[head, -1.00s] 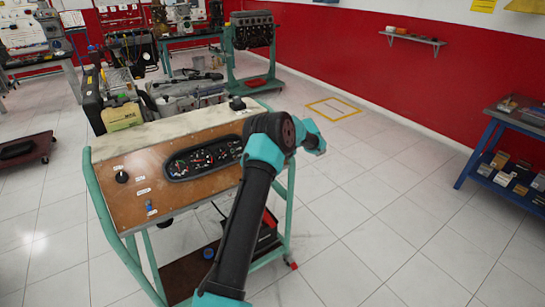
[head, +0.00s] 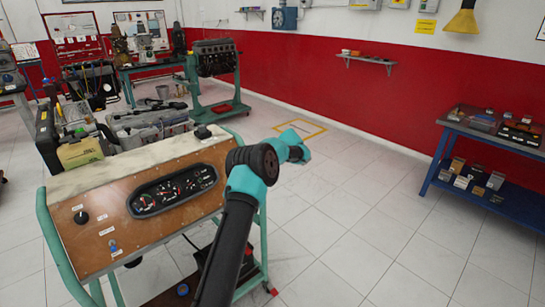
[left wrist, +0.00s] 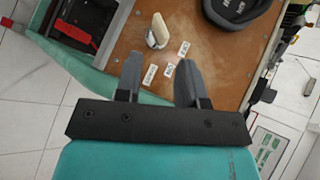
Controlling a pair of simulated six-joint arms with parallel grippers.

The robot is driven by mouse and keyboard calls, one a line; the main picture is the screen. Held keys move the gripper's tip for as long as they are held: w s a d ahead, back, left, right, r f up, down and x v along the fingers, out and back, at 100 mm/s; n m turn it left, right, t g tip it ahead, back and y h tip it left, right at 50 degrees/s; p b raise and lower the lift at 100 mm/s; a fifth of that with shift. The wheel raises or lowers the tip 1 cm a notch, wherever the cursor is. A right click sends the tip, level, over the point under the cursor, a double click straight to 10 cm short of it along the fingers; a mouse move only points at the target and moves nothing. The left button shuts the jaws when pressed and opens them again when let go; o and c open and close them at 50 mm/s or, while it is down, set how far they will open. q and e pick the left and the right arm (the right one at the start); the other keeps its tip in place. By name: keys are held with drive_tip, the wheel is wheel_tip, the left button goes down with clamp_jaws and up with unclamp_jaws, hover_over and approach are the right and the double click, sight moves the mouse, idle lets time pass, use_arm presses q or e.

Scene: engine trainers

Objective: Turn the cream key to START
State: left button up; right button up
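The cream key (left wrist: 159,28) stands in a round silver lock on the brown panel (left wrist: 214,60) in the left wrist view. Several small white labels lie around its lower side; I cannot read them. My left gripper (left wrist: 158,68) is open and empty, its two grey fingers apart just short of the key and in line with it. In the head view the trainer's panel (head: 110,202) shows with its gauge cluster, but I cannot make out the cream key; one of my arms covers the panel's right end. No fingertips show in the head view. My right gripper is not seen.
On the panel's left are a black knob (head: 81,217) and a blue switch (head: 112,245). The trainer has a green tube frame (head: 52,245). A blue shelf table (head: 437,150) stands at the right. The tiled floor between is clear.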

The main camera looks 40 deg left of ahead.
use_arm(q)
drive_tip(key=v, duration=0.9)
drive_tip(key=shift+r, duration=0.1)
idle(0.4)
